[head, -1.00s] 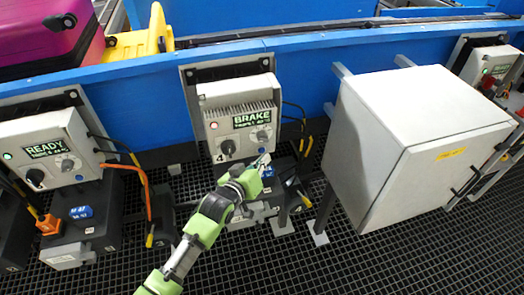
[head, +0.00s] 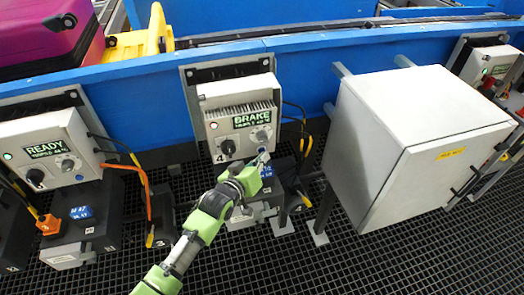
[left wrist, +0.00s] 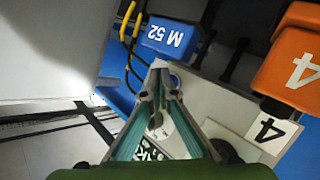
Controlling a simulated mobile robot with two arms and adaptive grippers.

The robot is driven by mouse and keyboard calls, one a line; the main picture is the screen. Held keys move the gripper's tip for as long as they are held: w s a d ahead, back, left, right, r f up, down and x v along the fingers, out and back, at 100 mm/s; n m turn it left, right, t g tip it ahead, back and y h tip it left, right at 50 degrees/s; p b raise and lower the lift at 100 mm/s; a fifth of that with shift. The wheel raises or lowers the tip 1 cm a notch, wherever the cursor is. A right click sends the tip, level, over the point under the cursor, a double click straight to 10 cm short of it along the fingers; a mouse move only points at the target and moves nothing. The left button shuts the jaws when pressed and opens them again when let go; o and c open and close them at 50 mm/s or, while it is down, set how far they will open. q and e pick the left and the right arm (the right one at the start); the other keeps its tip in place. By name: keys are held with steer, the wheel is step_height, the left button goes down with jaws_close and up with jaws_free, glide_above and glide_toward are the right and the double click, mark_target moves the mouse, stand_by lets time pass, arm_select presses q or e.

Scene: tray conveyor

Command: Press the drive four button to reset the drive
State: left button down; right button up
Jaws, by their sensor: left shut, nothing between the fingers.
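The drive four box (head: 208,115) is a pale control box marked 4, mounted on the blue conveyor side. Its display (head: 252,119) reads BRAKE in the head view. A black knob (head: 228,147) is at its lower left and a small grey switch (head: 262,135) at its right. The blue button is at its lower right, mostly covered by my left gripper (head: 263,157). In the left wrist view the left gripper (left wrist: 161,70) is shut and empty. Its fingertips are right at the blue button (left wrist: 175,79); I cannot tell whether they touch. My right gripper is out of view.
A large grey cabinet (head: 400,130) stands close to the right. A neighbouring box reading READY (head: 45,150) is on the left. Dark grating covers the floor.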

arm_select(q)
steer(key=shift+w+a, duration=0.15)
steer(key=shift+w, duration=0.25)
stand_by(0.3)
steer(key=shift+s+r, duration=0.1)
steer(key=shift+s+d+p, duration=0.25)
steer(key=shift+s+p, duration=0.35)
steer(key=shift+s, duration=0.1)
steer(key=shift+s+d+p, duration=0.2)
steer(key=shift+s+p, duration=0.3)
steer(key=s+p, duration=0.1)
steer(key=s, duration=0.1)
steer(key=s+d+p, duration=0.1)
steer(key=shift+s+d, duration=0.1)
steer(key=shift+s, duration=0.3)
stand_by(0.4)
